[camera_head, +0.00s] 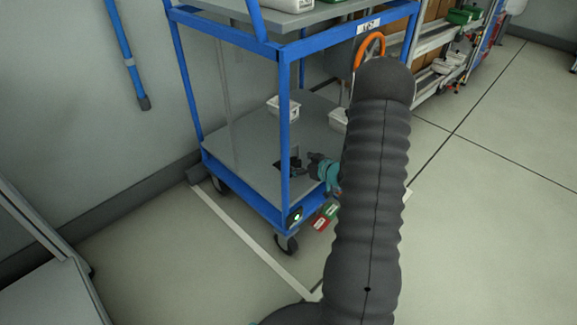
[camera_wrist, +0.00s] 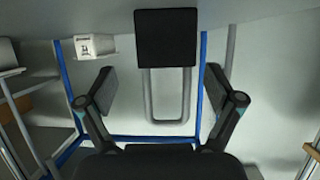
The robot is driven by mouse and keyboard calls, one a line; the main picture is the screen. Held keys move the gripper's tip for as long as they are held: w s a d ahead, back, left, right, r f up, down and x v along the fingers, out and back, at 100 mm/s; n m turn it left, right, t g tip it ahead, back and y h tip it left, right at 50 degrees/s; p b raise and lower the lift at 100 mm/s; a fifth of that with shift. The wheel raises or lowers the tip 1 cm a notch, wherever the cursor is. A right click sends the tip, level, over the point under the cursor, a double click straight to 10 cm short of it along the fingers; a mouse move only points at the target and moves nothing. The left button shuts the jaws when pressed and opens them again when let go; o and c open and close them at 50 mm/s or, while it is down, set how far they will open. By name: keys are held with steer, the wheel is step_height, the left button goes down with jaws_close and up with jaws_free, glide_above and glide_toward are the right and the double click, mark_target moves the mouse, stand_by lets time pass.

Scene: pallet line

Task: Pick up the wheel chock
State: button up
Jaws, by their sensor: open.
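The wheel chock appears to be the dark block (camera_head: 287,166) on the lower grey shelf of the blue cart. In the wrist view it shows as a black block (camera_wrist: 166,38) at the top centre, with a grey U-shaped loop below it. My gripper (camera_head: 304,165) is just right of the block in the head view, partly hidden by a cart post and my arm. In the wrist view my gripper (camera_wrist: 160,80) has its fingers spread wide, one to each side of the loop, with nothing held. The block lies beyond the fingertips.
The blue cart (camera_head: 285,150) has upright posts and an upper shelf close around my arm. A white bin (camera_head: 284,113) stands farther back on the lower shelf; it also shows in the wrist view (camera_wrist: 95,46). Another bin (camera_head: 338,121) is partly hidden. Open floor (camera_head: 480,230) lies to the right.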

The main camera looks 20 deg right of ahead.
mark_target(293, 161)
steer(key=x, duration=0.2)
steer(key=a+x, duration=0.1)
steer(key=x, duration=0.1)
steer(key=shift+w+f, duration=0.1)
steer(key=shift+w, duration=0.3)
steer(key=shift+c, duration=0.3)
steer(key=c, duration=1.4)
